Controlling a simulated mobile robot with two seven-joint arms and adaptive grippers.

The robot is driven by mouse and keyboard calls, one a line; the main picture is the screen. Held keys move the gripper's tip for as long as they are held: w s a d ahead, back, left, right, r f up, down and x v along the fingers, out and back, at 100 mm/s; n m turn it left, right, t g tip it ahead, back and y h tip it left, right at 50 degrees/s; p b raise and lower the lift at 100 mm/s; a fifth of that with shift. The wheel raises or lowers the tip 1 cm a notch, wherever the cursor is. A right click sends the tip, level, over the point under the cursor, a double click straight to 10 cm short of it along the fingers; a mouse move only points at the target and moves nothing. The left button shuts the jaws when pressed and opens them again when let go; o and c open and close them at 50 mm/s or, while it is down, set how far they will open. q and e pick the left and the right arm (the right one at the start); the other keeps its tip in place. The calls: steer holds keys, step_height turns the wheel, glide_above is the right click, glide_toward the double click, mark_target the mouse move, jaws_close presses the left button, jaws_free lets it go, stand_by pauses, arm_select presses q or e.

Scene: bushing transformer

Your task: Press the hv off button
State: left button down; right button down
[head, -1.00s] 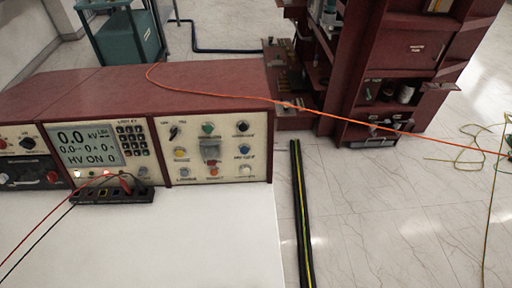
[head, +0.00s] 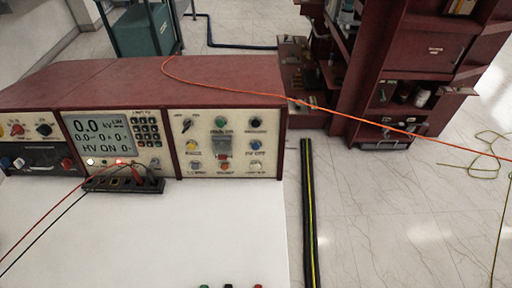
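The red-cased control console (head: 150,76) stands on the white table, its cream front panel (head: 240,168) facing me. A blue button (head: 256,145) sits at the right of the panel, with a small label under it that appears to read HV OFF. The display (head: 102,136) to the left reads 0.0 kV and HV ON 0. Neither of my grippers is in view, and nothing covers the blue button.
The white table (head: 150,230) is mostly clear in front. Red and black leads run to a dark terminal strip (head: 122,184). Green, black and red tops (head: 204,286) peek in at the bottom edge. An orange cable (head: 370,121) crosses from the console past a dark red cabinet (head: 385,60).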

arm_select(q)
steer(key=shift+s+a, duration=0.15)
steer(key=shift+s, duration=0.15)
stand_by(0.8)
